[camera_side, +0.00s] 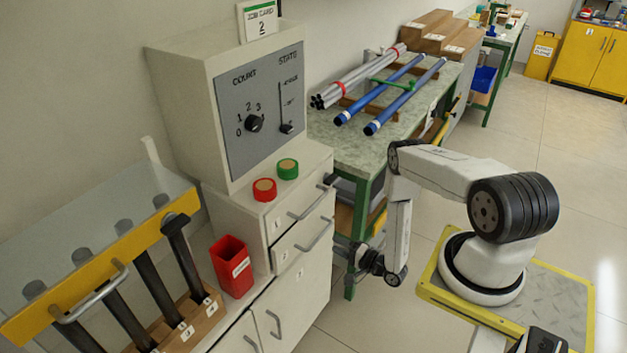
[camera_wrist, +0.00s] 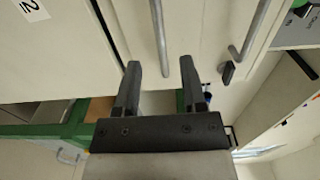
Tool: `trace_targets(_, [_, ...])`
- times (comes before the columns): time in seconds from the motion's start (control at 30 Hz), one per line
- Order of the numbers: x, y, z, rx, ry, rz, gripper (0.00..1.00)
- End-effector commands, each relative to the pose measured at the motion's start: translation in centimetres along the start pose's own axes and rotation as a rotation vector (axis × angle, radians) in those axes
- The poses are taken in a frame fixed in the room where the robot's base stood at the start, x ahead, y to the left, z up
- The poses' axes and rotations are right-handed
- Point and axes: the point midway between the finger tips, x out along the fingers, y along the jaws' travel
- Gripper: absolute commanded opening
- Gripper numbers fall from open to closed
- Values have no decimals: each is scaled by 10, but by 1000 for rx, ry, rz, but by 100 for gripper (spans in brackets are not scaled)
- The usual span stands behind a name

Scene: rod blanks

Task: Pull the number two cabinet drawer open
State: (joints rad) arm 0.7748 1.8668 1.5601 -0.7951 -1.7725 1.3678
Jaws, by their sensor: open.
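The number two drawer (camera_side: 290,258) is in the white cabinet, below the number one drawer (camera_side: 272,232). It looks shut, with a grey bar handle (camera_side: 315,236) on its front. My gripper (camera_wrist: 160,66) is open and empty. The handle's end shows between the fingertips, but I cannot tell whether it is between them in depth. In the side view my gripper (camera_side: 345,256) is just right of the drawer front, partly hidden by my wrist.
The number one handle (camera_wrist: 250,32) is close to my right finger, with a black block (camera_wrist: 228,73) at its end. A green-framed bench (camera_side: 365,190) bearing blue rods stands beside the cabinet. Red and green rolls (camera_side: 264,189) sit on the cabinet top. The floor on the right is open.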

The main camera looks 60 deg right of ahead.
Motion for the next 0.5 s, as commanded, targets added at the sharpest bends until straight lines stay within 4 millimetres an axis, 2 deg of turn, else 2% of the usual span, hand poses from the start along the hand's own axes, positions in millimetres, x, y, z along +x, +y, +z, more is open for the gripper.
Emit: trace_targets(0.5, [56, 0, 0, -2, -2, -2, 53])
